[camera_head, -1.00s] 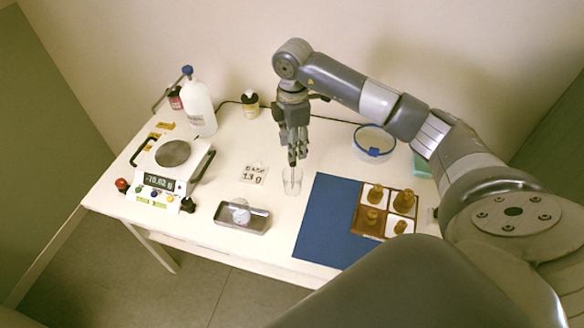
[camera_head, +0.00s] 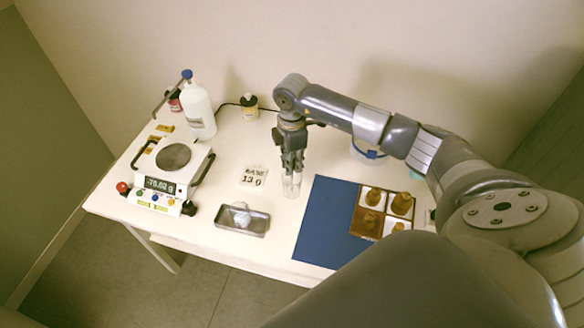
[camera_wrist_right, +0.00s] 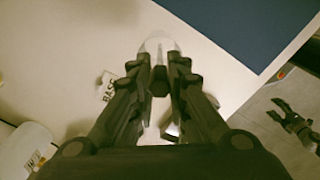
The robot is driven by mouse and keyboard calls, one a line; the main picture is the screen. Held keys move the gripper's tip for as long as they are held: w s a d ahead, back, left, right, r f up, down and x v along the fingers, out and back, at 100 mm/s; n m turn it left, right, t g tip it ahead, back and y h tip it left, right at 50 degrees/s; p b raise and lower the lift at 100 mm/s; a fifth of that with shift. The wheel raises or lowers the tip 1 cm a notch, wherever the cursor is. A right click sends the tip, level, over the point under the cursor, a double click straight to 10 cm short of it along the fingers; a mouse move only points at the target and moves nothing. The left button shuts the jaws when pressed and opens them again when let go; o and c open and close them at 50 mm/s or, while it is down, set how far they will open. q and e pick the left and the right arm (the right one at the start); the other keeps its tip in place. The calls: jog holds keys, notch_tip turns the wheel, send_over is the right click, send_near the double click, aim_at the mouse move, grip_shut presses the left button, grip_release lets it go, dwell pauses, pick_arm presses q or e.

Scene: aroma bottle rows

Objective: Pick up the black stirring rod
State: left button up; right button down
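The black stirring rod (camera_wrist_right: 160,56) stands in a clear glass beaker and shows as a thin dark line between my right fingers in the wrist view. The clear beaker (camera_head: 291,187) stands on the white table, left of the blue mat. My right gripper (camera_head: 292,168) points down right over the beaker; in the wrist view its fingers (camera_wrist_right: 158,70) are apart, on either side of the rod. In the head view the fingers hide most of the rod. My left gripper (camera_wrist_right: 284,112) shows only in the wrist view, over the floor, its fingers apart.
The blue mat (camera_head: 318,228) with a brown bottle rack (camera_head: 368,222) is to the right. A blue-rimmed container is partly behind my arm.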

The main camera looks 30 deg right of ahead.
jog(key=shift+w+r, duration=0.1)
jog(key=shift+r, duration=0.4)
notch_tip(320, 180, up, 8)
jog(key=shift+r+b, duration=0.2)
jog(key=shift+b, duration=1)
jog(key=shift+r, duration=0.3)
pick_arm(q)
jog(key=shift+w+f, duration=0.3)
jog(key=shift+f, duration=0.3)
jog(key=shift+w+f, duration=0.3)
jog(key=shift+f, duration=0.3)
